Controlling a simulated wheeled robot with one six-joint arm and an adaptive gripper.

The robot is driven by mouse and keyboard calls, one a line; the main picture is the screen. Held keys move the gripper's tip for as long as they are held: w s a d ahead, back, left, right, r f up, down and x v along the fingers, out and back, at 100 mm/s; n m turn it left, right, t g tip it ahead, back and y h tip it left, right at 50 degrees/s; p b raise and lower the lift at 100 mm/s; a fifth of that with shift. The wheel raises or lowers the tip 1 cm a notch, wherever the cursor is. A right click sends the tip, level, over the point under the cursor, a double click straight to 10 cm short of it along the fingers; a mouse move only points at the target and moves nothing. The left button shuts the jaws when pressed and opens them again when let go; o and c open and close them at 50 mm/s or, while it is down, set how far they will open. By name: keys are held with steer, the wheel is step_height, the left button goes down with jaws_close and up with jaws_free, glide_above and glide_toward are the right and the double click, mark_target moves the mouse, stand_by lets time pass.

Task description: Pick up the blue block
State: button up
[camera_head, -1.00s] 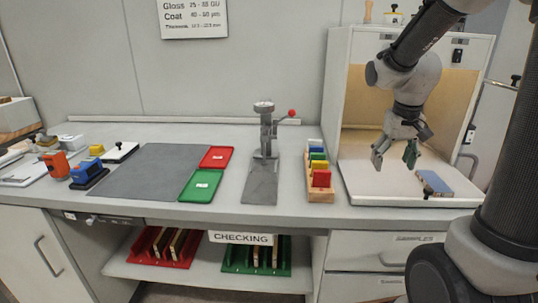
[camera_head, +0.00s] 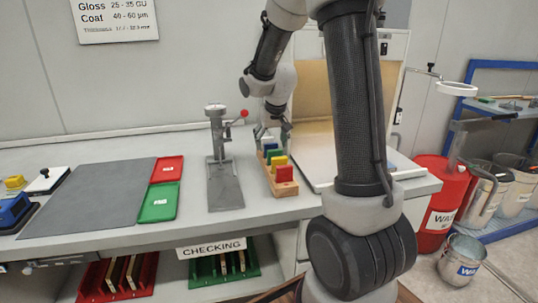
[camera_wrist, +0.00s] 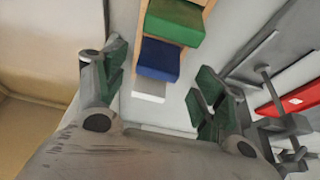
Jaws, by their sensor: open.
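The blue block (camera_wrist: 159,60) stands in a wooden rack (camera_wrist: 139,45) between a green block (camera_wrist: 175,20) and a white block (camera_wrist: 150,89) in the wrist view. In the head view the blue block (camera_head: 270,146) shows near the back of the rack (camera_head: 285,189), in front of the white one. My gripper (camera_wrist: 165,85) is open, with green-padded fingers spread to the left and right of the rack's blue and white end. It holds nothing. In the head view my gripper (camera_head: 272,132) is over the back end of the rack, partly hidden by my arm.
Yellow (camera_head: 278,164) and red (camera_head: 284,174) blocks stand farther forward in the rack. A grey press-like stand (camera_head: 222,160) with a red knob is left of the rack. Green (camera_head: 159,202) and red (camera_head: 167,169) trays lie farther left. A white cabinet (camera_head: 312,75) rises to the right.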

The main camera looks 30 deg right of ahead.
mark_target(271, 144)
steer(key=x, duration=0.3)
steer(key=shift+d+f, duration=0.1)
steer(key=shift+d, duration=0.05)
steer(key=c, duration=1.1)
steer(key=shift+o, duration=0.2)
